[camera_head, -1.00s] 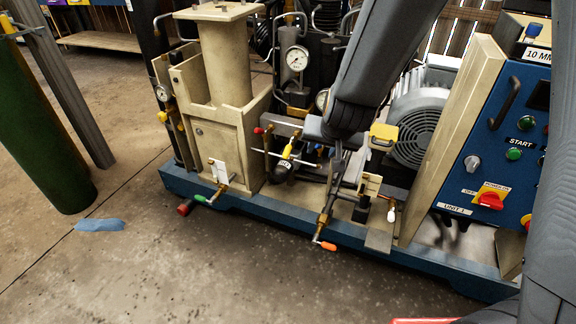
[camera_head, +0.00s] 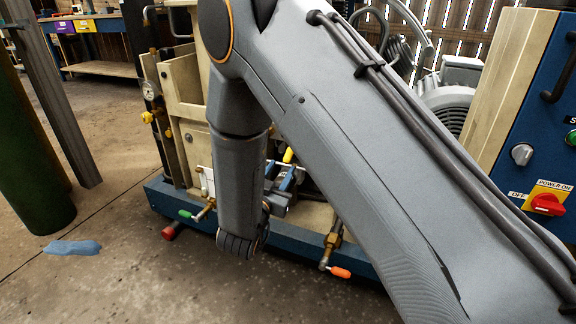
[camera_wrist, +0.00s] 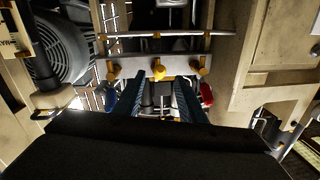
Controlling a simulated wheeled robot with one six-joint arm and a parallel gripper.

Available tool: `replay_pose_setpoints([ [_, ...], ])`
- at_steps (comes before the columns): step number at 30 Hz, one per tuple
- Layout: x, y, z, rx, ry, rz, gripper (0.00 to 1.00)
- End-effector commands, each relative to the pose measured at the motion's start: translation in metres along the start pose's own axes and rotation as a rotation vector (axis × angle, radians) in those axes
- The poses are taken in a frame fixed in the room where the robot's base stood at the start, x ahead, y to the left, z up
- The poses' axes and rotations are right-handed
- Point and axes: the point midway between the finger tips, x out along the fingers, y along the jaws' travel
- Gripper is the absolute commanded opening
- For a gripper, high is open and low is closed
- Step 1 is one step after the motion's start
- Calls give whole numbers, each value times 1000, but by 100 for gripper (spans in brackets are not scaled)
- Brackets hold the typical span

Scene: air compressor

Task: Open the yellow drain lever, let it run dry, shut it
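The yellow drain lever (camera_head: 288,155) shows as a small yellow handle just above my gripper in the head view. In the wrist view a yellow piece (camera_wrist: 158,71) sits on the middle of a pale manifold bar, just beyond and between my fingers; I cannot tell its exact angle. My gripper (camera_head: 287,178) has its two blue fingers apart, with nothing seen between them. They also show in the wrist view (camera_wrist: 162,82). My arm hides most of the manifold in the head view. Whether anything drains is not visible.
A blue lever (camera_wrist: 110,92) and a red lever (camera_wrist: 207,94) flank the fingers. Below are a green-tipped valve (camera_head: 186,214) and an orange-tipped valve (camera_head: 340,272). The control panel (camera_head: 540,130) stands right. Floor in front is clear except a blue rag (camera_head: 72,247).

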Motion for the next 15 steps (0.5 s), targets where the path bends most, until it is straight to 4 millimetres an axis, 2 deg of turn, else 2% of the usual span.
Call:
replay_pose_setpoints([
  [15,68,1,0,2,3,2,37],
])
